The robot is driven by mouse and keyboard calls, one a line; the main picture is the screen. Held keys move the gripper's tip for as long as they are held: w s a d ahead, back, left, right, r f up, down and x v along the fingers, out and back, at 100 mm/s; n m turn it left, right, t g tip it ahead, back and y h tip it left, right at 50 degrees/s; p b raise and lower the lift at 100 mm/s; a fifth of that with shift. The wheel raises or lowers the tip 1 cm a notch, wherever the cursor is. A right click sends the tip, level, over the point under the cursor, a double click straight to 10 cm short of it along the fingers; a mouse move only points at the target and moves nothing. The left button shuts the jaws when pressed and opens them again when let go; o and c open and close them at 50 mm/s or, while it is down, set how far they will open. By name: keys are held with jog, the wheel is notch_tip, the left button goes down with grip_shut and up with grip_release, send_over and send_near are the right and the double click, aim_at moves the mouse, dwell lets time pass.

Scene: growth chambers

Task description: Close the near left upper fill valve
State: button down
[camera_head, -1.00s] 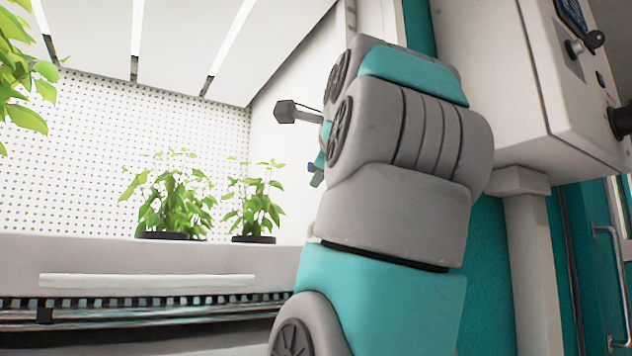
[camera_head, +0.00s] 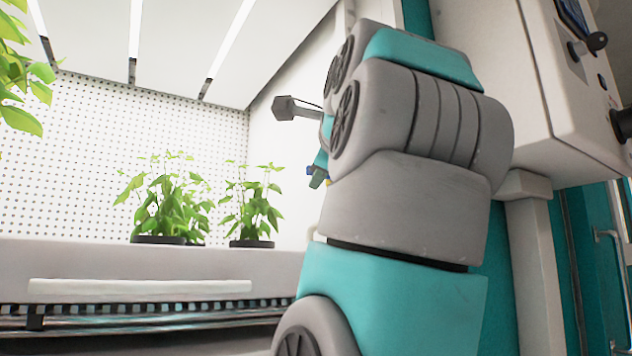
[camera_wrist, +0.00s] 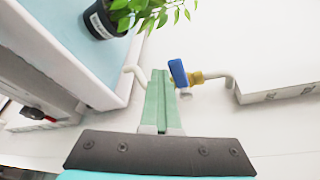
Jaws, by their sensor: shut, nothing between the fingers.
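A valve with a blue handle (camera_wrist: 178,73) and a brass body (camera_wrist: 196,77) sits on a white pipe (camera_wrist: 218,75) by the pale wall in the wrist view. The handle lies across the line of the pipe in that view. My gripper (camera_wrist: 159,73) has green fingers, closed together and empty, with their tips just left of the blue handle. I cannot tell whether they touch it. In the head view my gripper (camera_head: 318,179) is a small green tip beside a bit of blue (camera_head: 309,170), mostly hidden by my arm.
Potted plants (camera_head: 165,210) stand on the chamber shelf, and one pot (camera_wrist: 100,22) shows at the wrist view's top left. A curved white pipe (camera_wrist: 133,72) is left of my fingers. A white box (camera_wrist: 275,90) is to the right. A control cabinet (camera_head: 500,80) stands right of my arm.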

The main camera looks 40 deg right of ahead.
jog(key=v, duration=0.7)
jog(key=shift+w+d, duration=0.1)
